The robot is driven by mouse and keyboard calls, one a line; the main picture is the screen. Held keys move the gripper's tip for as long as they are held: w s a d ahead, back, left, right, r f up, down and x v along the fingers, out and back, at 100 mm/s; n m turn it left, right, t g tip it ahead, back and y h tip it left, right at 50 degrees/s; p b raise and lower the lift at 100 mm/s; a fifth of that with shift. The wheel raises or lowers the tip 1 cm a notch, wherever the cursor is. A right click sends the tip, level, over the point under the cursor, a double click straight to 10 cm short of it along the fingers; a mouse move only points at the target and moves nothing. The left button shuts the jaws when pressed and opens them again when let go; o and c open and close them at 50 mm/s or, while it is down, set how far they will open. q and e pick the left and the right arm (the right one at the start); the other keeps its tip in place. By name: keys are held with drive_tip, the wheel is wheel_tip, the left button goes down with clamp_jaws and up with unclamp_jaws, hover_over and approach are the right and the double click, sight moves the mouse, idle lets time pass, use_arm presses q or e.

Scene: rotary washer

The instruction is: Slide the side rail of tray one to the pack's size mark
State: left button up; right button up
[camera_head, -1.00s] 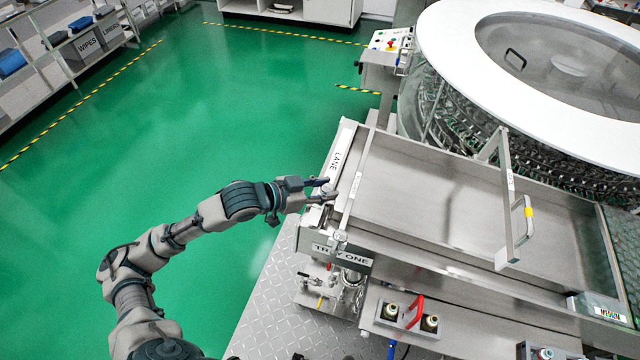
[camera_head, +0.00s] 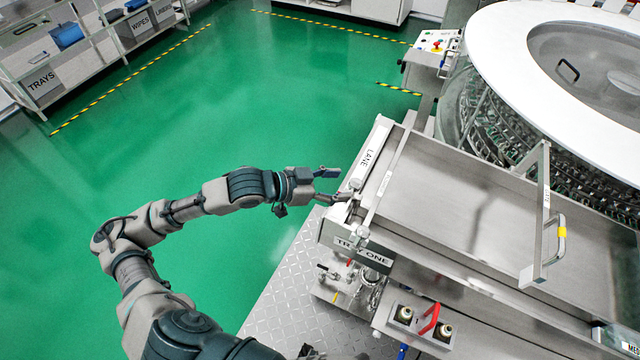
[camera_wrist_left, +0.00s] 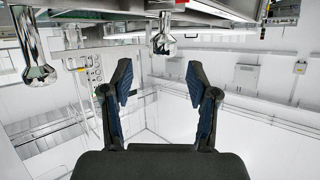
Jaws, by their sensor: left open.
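Tray one (camera_head: 450,200) is a wide stainless tray, with a TRAY ONE plate (camera_head: 362,252) on its near left corner. A thin metal bar (camera_head: 385,183) with a small label crosses its left end, beside a LANE strip (camera_head: 366,158). An upright metal frame (camera_head: 543,210) with a yellow-banded handle (camera_head: 561,232) stands across its right part. I cannot tell which is the side rail. A size label, partly cut off (camera_head: 630,347), is at lower right. My left gripper (camera_head: 338,185) is open and empty by the tray's left end. It shows in the wrist view (camera_wrist_left: 158,85). My right gripper is out of view.
A round washer (camera_head: 570,90) with a white rim stands behind the tray. Small bottles and a red handle (camera_head: 430,319) sit below its front edge. A control box (camera_head: 435,45) stands behind. Green floor on the left is clear up to the shelves (camera_head: 90,45).

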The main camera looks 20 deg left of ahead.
use_arm(q)
drive_tip(key=v, duration=0.4)
drive_tip(key=d+v, duration=0.1)
drive_tip(key=shift+s+a+r, duration=0.3)
drive_tip(key=shift+s+r, duration=0.1)
drive_tip(key=shift+s, duration=0.15)
drive_tip(key=shift+a, duration=0.1)
